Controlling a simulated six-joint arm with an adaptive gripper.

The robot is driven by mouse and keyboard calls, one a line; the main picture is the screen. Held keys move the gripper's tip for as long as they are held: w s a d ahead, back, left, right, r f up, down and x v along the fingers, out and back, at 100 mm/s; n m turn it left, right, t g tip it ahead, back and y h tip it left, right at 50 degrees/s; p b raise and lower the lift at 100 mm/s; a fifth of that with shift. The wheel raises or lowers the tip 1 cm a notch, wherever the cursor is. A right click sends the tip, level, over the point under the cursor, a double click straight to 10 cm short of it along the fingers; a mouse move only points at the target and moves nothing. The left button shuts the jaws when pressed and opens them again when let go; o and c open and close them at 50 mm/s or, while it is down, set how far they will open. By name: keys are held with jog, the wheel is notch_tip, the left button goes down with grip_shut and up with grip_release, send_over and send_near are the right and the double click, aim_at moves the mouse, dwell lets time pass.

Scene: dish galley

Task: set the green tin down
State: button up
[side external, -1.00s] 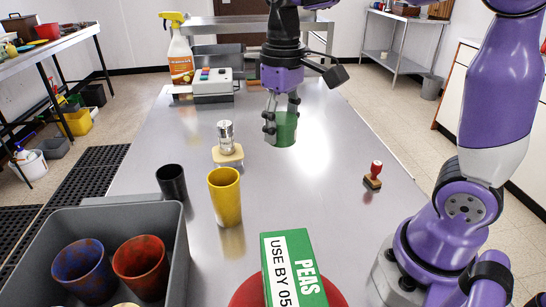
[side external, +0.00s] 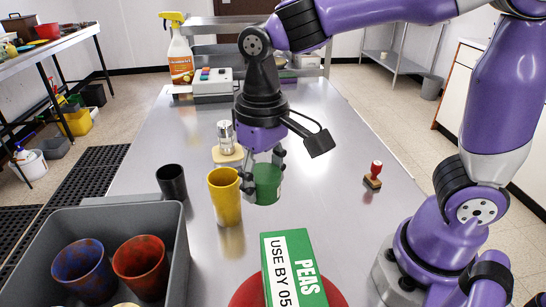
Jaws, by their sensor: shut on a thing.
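The green tin (side external: 267,184) is between the fingers of my gripper (side external: 262,178) in the side external view. My gripper is shut on it and points downward. The tin is roughly upright, just right of the yellow cup (side external: 224,198). A finger of my gripper overlaps the yellow cup's right rim in the picture; I cannot tell if they touch. Whether the tin's base touches the steel table (side external: 320,180) is not clear.
A green peas box (side external: 291,270) stands on a red round plate (side external: 245,294) in front. A grey bin (side external: 180,255) holds two cups at front left. A black cup (side external: 171,182), a shaker (side external: 225,138) and a stamp (side external: 373,175) stand around. The table right of the tin is clear.

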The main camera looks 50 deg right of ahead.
aim_at(264, 201)
jog(key=s+a+f, duration=0.1)
jog(key=s+a, duration=0.1)
jog(key=shift+a+f, duration=0.3)
jog(key=shift+f, duration=0.05)
jog(key=shift+w+d+f, duration=0.15)
jog(key=shift+d+f, duration=0.1)
jog(key=shift+f, duration=0.15)
jog(key=w+d+f, duration=0.4)
jog(key=d, duration=0.1)
jog(key=w+d+f, duration=0.2)
jog(key=d, duration=0.1)
jog(key=shift+d, duration=0.1)
jog(key=shift+w+d+f, duration=0.1)
jog(key=shift+f, duration=2)
jog(key=o, duration=1.3)
jog(key=shift+f, duration=0.15)
jog(key=shift+c, duration=0.2)
